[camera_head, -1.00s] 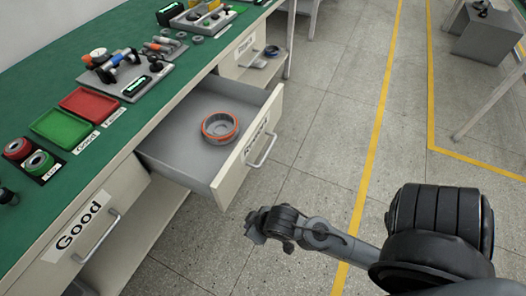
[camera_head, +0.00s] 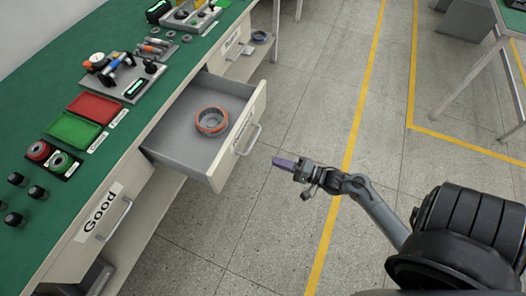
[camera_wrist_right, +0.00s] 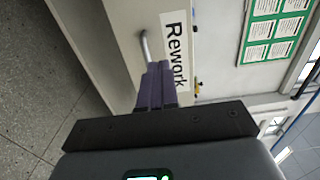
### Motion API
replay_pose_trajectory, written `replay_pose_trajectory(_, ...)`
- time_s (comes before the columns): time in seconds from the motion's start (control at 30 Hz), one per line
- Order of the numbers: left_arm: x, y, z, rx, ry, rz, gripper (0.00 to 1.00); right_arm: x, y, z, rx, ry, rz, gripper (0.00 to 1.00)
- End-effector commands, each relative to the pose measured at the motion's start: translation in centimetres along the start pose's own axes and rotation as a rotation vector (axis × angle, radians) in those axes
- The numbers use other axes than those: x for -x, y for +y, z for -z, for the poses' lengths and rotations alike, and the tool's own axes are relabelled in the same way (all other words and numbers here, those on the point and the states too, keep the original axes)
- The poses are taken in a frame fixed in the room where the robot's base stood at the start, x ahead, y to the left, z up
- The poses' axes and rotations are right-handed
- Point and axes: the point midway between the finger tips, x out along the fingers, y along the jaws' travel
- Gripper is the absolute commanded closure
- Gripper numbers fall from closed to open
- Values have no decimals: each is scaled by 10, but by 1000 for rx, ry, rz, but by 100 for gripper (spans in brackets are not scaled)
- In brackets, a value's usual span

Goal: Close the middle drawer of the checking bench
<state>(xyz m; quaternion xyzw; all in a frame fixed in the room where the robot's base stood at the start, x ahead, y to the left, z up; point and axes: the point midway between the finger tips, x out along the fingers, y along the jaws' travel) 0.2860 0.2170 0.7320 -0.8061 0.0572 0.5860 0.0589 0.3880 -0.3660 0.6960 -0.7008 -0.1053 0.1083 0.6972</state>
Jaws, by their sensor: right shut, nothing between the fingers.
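The middle drawer (camera_head: 194,150) of the checking bench is pulled out, and an orange-and-grey ring-shaped part (camera_head: 212,121) lies inside it. Its cream front carries a bar handle (camera_head: 249,140). In the right wrist view the front shows a "Rework" label (camera_wrist_right: 174,48) beside the handle (camera_wrist_right: 147,48). My right gripper (camera_head: 276,161) is shut and empty, with its purple fingers pointing at the drawer front. In the head view a small gap shows between the fingertips and the handle. In the wrist view the fingertips (camera_wrist_right: 157,66) overlap the handle's end; contact cannot be told. My left gripper is not in view.
The green bench top (camera_head: 45,105) holds a red tray (camera_head: 95,106), a green tray (camera_head: 74,131) and a fixture (camera_head: 125,72). The "Good" drawer (camera_head: 100,225) at the near left looks shut. The floor right of the bench is clear.

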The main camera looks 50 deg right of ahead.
Motion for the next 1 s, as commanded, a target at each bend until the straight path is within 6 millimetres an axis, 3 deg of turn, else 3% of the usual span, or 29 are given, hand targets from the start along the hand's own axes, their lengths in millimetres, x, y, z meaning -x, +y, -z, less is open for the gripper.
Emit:
replay_pose_trajectory(0.17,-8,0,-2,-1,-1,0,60,-17,1,0,-7,-1,10,100)
replay_pose_trajectory(0.7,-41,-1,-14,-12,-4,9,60,-110,2,0,-5,0,7,100)
replay_pose_trajectory(1.0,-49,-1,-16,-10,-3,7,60,-134,0,0,-4,1,5,100)
